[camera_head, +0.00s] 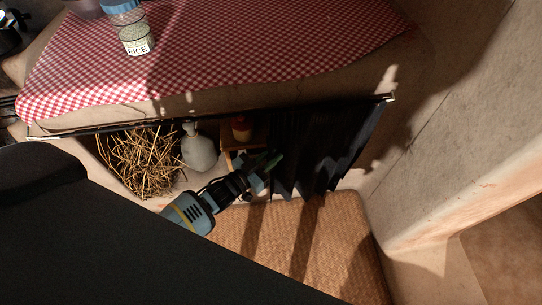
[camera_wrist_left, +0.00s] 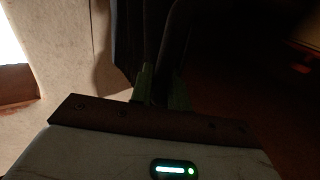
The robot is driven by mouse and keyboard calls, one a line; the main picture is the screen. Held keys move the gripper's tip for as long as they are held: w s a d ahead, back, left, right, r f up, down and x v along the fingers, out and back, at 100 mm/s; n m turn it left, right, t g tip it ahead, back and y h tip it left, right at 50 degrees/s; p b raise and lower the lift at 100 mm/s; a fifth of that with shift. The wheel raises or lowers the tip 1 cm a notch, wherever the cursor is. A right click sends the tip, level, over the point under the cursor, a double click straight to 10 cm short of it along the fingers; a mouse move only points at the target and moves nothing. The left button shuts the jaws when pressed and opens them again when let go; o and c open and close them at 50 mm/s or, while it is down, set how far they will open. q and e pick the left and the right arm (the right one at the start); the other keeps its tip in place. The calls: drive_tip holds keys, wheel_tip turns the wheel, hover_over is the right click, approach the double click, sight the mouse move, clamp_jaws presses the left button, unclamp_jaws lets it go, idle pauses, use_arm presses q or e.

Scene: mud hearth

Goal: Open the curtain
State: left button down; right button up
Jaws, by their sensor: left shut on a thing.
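The dark curtain (camera_head: 318,145) hangs from a rod under the counter and is bunched at the right end, by the wall. The left part of the opening below the counter is uncovered. My left gripper (camera_head: 270,164) is at the curtain's left edge, shut on its cloth. In the left wrist view the gripper's fingers (camera_wrist_left: 162,92) have dark cloth folds of the curtain (camera_wrist_left: 172,45) between and above them. That view is dim, and the exact grip is hard to see. My right gripper is not in view.
The curtain rod (camera_head: 180,122) runs along the counter's front edge. Straw (camera_head: 143,160), a grey jug (camera_head: 198,150) and a small shelf (camera_head: 233,140) with a bottle (camera_head: 241,128) stand in the opening. A rice jar (camera_head: 131,30) stands on the checkered cloth (camera_head: 230,45). A woven mat (camera_head: 300,235) lies below.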

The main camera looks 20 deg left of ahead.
use_arm(q)
drive_tip(key=shift+f, duration=0.1)
drive_tip(key=c, duration=1.7)
unclamp_jaws()
drive_tip(key=shift+p+v, duration=0.55)
drive_tip(key=shift+v, duration=3.4)
